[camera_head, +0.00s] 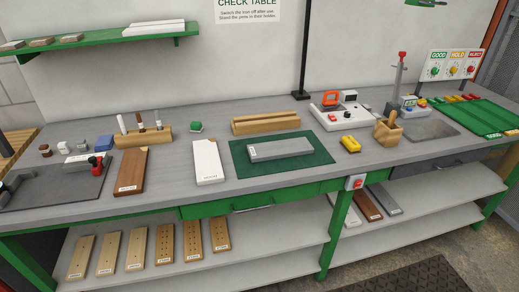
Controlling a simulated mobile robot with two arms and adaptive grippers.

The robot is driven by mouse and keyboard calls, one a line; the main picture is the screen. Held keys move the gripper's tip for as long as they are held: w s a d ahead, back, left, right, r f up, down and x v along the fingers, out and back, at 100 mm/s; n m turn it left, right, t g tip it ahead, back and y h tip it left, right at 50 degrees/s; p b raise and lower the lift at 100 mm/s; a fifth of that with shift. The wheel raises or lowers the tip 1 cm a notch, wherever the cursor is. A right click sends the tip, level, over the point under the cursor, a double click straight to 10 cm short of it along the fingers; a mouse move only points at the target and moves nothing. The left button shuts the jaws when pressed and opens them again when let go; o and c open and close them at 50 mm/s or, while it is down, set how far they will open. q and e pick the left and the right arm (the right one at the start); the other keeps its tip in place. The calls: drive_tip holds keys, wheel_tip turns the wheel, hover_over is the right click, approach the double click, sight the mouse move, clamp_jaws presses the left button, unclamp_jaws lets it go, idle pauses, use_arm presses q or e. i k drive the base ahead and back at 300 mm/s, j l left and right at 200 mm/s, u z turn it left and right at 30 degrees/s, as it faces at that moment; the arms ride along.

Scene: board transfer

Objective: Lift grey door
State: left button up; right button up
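A grey board (285,149), the likely grey door, lies flat on the dark green mat (310,169) in the middle of the workbench. It is long and narrow, with a small label at its left end that I cannot read. Nothing is touching it from above. Another grey board (384,199) lies on the shelf under the bench, beside a brown one. Neither of my grippers shows in this view.
A white board (208,161) and a brown board (131,171) lie left of the mat. Behind the mat is a wooden block (265,122). A yellow object (350,144), a wooden holder (388,132) and a white station (338,115) stand to its right.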

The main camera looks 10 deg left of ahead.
sight(282, 148)
drive_tip(key=i+l+u, duration=0.15)
drive_tip(key=l+u, duration=0.3)
drive_tip(key=i+l+u, duration=0.15)
drive_tip(key=l+u, duration=0.2)
drive_tip(key=u, duration=0.15)
